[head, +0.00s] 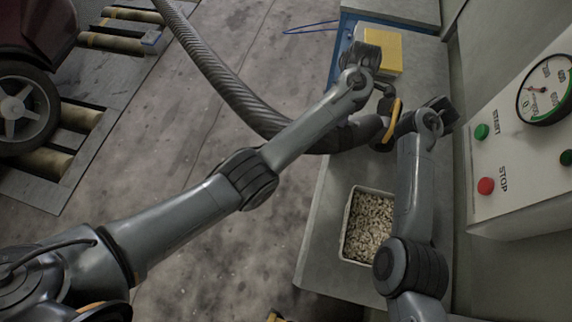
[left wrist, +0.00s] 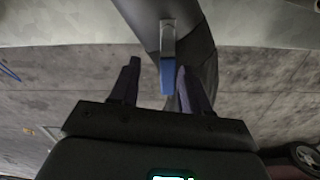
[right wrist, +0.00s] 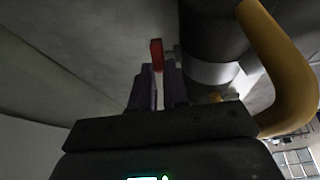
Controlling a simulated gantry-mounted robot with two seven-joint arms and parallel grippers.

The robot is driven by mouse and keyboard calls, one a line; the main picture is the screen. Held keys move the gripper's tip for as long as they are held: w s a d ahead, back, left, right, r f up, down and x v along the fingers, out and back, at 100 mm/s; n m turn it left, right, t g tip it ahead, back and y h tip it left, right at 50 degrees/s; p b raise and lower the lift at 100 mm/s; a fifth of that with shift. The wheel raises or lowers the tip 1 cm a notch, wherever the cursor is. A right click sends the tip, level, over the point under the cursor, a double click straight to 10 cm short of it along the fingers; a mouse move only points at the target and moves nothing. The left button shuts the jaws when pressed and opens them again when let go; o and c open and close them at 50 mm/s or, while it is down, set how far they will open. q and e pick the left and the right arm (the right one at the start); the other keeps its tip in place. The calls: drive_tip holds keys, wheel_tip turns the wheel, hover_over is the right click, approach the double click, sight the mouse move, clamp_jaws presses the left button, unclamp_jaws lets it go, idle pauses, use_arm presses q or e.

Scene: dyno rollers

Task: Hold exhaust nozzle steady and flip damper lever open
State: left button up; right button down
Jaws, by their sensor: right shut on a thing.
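The exhaust nozzle (head: 358,132) is the dark end of a ribbed hose, lying over the grey bench, with a yellow handle (head: 392,120). In the left wrist view a blue tab on a metal bracket (left wrist: 168,76) sticks out from the dark tube. My left gripper (left wrist: 158,70) is open around this tab, its fingers spread on either side. In the right wrist view a small red grip (right wrist: 156,54), apparently the damper lever's, sits beside the nozzle. My right gripper (right wrist: 159,66) is shut on it. The yellow handle (right wrist: 285,70) curves close on the right. The head view mostly hides both fingertips.
A white tray of pale pellets (head: 347,225) stands on the bench near my right forearm. A yellow box (head: 386,52) is at the back. A wall panel (head: 520,150) with gauge and buttons is close on the right. The hose (head: 225,80) crosses behind my left arm.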

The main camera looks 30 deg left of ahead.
use_arm(q)
drive_tip(key=m, duration=0.2)
drive_tip(key=w+m, duration=0.2)
drive_tip(key=m, duration=0.1)
drive_tip(key=shift+d+m, duration=0.1)
drive_tip(key=shift+m, duration=0.2)
drive_tip(key=m, duration=0.2)
drive_tip(key=w+d+m, duration=0.1)
drive_tip(key=m, duration=0.1)
drive_tip(key=shift+w, duration=0.2)
wheel_tip(320, 180, up, 11)
drive_tip(key=s+a+f+t, duration=0.1)
drive_tip(key=s+a+f, duration=0.15)
drive_tip(key=f, duration=0.45)
drive_tip(key=s+a+f, duration=0.1)
drive_tip(key=a+f, duration=0.3)
drive_tip(key=f, duration=0.3)
drive_tip(key=s+a+f+t, duration=0.15)
drive_tip(key=a+f, duration=0.25)
drive_tip(key=f, duration=0.4)
drive_tip(key=s+a+f+m, duration=0.1)
drive_tip(key=s+m, duration=0.2)
drive_tip(key=s, duration=0.9)
drive_tip(key=s+a+f+m, duration=0.1)
drive_tip(key=s+m, duration=0.3)
drive_tip(key=s, duration=0.8)
drive_tip(key=shift+s+a+f+m, duration=0.25)
drive_tip(key=shift+s+f+m, duration=0.1)
drive_tip(key=shift+f, duration=0.25)
